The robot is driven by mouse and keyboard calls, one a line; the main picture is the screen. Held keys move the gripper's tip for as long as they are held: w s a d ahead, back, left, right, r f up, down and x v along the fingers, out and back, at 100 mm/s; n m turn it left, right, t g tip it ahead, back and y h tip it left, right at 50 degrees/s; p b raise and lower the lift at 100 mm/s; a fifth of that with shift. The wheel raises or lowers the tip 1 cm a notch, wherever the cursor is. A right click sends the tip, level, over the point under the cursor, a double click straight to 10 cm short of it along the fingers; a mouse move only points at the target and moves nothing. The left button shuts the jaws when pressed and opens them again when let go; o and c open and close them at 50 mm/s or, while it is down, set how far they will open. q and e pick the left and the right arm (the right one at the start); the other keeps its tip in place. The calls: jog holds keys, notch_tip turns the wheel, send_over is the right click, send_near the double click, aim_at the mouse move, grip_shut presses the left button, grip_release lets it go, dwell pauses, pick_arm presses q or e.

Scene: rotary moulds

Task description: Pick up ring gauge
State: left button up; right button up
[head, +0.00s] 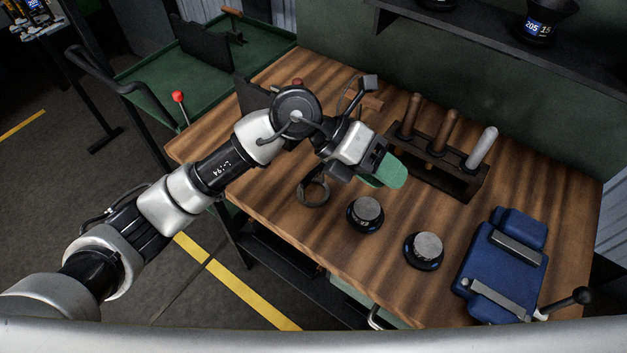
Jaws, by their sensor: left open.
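A dark ring (312,205), which looks like the ring gauge, lies on the wooden bench (275,220) just below my left wrist in the picture. Wood shows through its hole, and its upper part is close to my arm's outline. My left gripper (388,175) has green fingers and is open. It shows to the right of the ring, in front of the tool rack, with nothing seen between its fingers. The fingers overlap in this view, so the gap is hard to see. My right gripper is not in view.
Two dark round pieces with grey tops (367,209) (425,246) sit right of the ring. A wooden rack (455,184) holds handled tools behind the gripper. A blue vise (497,281) stands at the right. The bench's front left is clear. A shelf (470,36) hangs above.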

pick_arm(q)
jog(key=w+a+f+t+y, duration=0.2)
jog(key=w+a+f+y, duration=0.1)
jog(key=w+a+y, duration=0.3)
jog(key=t+y, duration=0.2)
jog(key=y, duration=0.3)
send_over(314, 172)
jog(key=shift+w+a+r+n, duration=0.1)
jog(key=shift+a+n, duration=0.2)
jog(key=f+p, duration=0.1)
jog(key=f, duration=0.2)
jog(key=f+p, duration=0.1)
jog(key=f, duration=0.2)
jog(key=f+p, duration=0.1)
jog(key=f, duration=0.3)
jog(key=shift+d+p, duration=0.25)
jog(key=shift+p, duration=0.05)
jog(key=shift+f, duration=0.3)
jog(key=shift+c, duration=0.4)
grip_shut()
